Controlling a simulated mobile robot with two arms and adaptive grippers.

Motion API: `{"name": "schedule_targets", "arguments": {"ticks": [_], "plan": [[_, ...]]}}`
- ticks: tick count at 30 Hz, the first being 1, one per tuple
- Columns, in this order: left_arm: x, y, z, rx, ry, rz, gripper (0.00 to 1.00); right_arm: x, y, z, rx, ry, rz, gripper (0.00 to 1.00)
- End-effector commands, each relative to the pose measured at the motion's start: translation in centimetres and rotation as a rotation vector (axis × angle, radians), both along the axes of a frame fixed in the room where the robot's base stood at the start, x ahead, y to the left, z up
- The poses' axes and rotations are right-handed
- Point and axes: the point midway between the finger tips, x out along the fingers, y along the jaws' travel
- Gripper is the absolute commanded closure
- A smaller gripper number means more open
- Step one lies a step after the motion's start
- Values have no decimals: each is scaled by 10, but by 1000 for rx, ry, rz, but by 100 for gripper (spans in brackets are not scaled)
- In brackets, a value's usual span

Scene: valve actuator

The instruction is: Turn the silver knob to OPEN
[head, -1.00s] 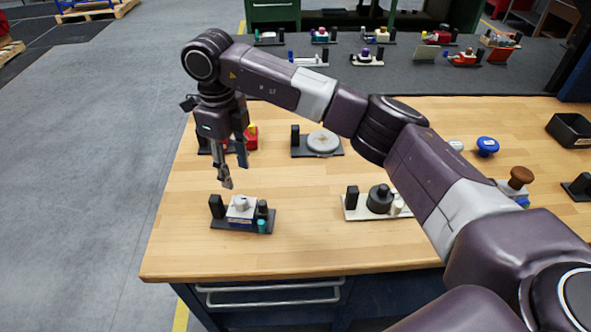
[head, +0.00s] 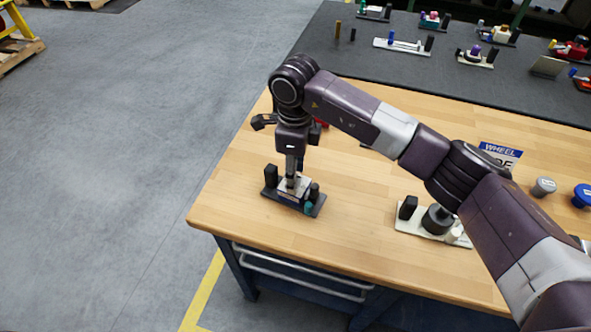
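The small valve unit (head: 309,209) sits near the front left corner of the wooden bench, with a dark base, black posts, a pale block (head: 283,190) and a teal piece. The silver knob on top of the block is mostly hidden by my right gripper (head: 291,184). My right gripper points straight down with its fingertips at the knob. The fingers are seen nearly edge-on, so I cannot tell whether they are closed on the knob. No OPEN mark is readable. My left gripper is not in view.
A white-based unit with a black knob (head: 437,219) stands to the right, under my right arm. A grey knob (head: 543,187), a blue knob (head: 583,196) and a WHEEL sign (head: 500,154) are further right. The wooden bench (head: 240,190) is bare around the valve unit.

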Motion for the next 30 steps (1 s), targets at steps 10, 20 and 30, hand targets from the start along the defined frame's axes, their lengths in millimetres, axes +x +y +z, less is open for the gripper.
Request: {"name": "schedule_targets", "arguments": {"ticks": [10, 20, 30], "plan": [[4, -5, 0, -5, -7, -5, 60, 0, 0, -1, 1, 0, 0, 70], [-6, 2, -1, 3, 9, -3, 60, 0, 0, -1, 1, 0, -1, 100], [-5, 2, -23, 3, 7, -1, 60, 1, 0, -4, 0, -3, -183, 100]]}}
